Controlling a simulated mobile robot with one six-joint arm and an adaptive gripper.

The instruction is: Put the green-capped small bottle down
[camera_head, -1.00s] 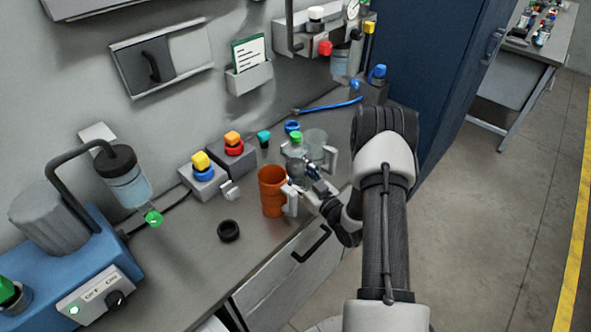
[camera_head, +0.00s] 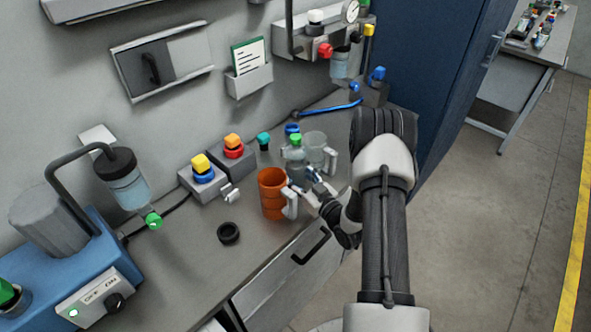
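The green-capped small bottle (camera_head: 296,150) is upright at the counter's right part, with a clear grey body and a bright green cap. It stands between the orange mug and a clear mug. My gripper (camera_head: 300,178) is at its lower front, reaching in from the right. The fingers overlap the bottle's lower body in the picture. They are small and partly hidden, so I cannot tell whether they are closed on it. The bottle's base is hidden, so contact with the counter (camera_head: 190,262) cannot be seen.
The orange mug (camera_head: 272,192) stands close left of my gripper, its white handle towards it. The clear mug (camera_head: 315,147) is close behind right. A teal-capped item (camera_head: 263,140) and a blue ring (camera_head: 292,129) are behind. A black ring (camera_head: 228,233) lies at the front left.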

